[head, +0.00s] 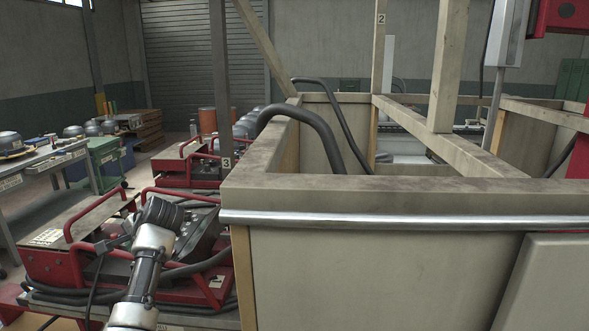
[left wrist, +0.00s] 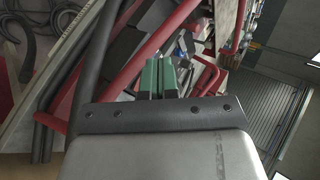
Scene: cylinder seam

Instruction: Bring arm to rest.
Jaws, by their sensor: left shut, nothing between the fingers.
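My left arm rises from the bottom of the head view, white and grey with a dark wrist end (head: 160,213). It is in front of the red welding machine (head: 60,262) on the left, beside the beige booth wall (head: 380,275). In the left wrist view my left gripper (left wrist: 158,78) shows two green fingers close together, shut with nothing between them. Red tubes and dark cables of the machine lie beyond the fingers; I cannot tell how far off. My right gripper is not in view.
A chrome rail (head: 400,220) runs along the booth wall close to the right of my arm. A thick black hose (head: 315,125) hangs over the wall's edge. A workbench (head: 45,158) with helmets stands at the far left, and a grey post (head: 220,80) rises behind the machine.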

